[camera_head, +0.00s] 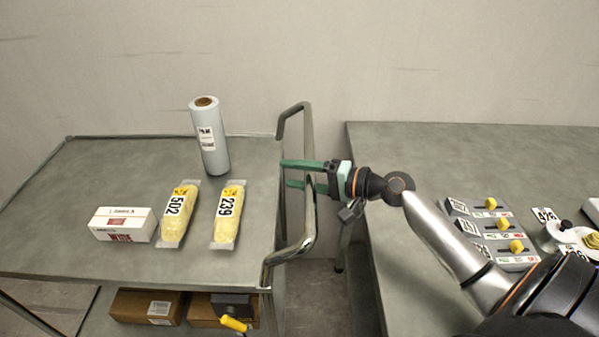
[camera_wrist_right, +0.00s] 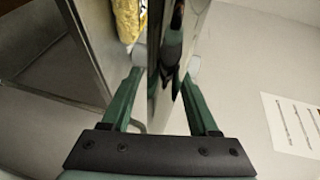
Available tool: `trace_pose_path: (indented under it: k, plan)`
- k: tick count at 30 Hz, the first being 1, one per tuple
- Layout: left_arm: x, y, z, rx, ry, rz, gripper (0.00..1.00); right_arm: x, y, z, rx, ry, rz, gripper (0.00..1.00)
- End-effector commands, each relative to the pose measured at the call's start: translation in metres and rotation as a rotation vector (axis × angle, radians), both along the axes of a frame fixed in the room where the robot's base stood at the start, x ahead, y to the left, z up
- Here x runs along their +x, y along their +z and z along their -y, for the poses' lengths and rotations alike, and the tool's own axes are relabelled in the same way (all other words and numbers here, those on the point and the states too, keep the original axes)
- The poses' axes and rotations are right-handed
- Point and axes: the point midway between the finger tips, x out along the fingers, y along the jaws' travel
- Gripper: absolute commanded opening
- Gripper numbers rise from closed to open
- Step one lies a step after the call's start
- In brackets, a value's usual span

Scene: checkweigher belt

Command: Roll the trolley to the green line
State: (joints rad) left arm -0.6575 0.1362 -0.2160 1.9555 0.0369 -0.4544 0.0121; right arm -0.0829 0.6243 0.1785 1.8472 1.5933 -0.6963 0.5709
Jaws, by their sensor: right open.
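The trolley (camera_head: 120,165) is a grey two-level cart at the left of the head view. Its bent metal push handle (camera_head: 306,230) stands up along its right side. My right gripper (camera_head: 287,174) reaches in from the right at the handle with its green fingers open. In the right wrist view, the shiny handle bar (camera_wrist_right: 166,60) runs between the two spread fingers (camera_wrist_right: 163,92). Whether either finger touches the bar I cannot tell. No green line shows in either view. My left gripper is not in view.
The trolley top carries a grey roll (camera_head: 211,140), two yellow packs (camera_head: 178,218) (camera_head: 228,217) and a white box (camera_head: 122,224). Brown boxes (camera_head: 147,306) sit on its lower shelf. A grey table (camera_head: 430,150) with numbered items stands right of a narrow floor gap.

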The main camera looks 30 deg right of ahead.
Motion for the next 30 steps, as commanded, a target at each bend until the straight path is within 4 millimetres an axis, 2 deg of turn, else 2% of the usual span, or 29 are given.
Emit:
trace_pose_path:
  k: [5,8,15,21,30]
  plan:
    - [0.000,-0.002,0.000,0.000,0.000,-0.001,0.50,-0.009,0.000,0.006,0.000,-0.001,-0.002,0.61]
    - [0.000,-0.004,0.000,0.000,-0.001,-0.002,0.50,-0.022,0.002,0.014,-0.003,-0.001,-0.002,0.61]
    - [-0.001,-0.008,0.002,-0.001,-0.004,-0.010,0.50,-0.062,0.011,0.040,-0.001,-0.001,-0.003,0.61]
    - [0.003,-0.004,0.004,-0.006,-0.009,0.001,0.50,-0.088,0.018,0.057,0.001,-0.001,-0.002,0.61]
    - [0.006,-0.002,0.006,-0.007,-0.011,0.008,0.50,-0.103,0.022,0.067,-0.001,0.000,0.000,0.61]
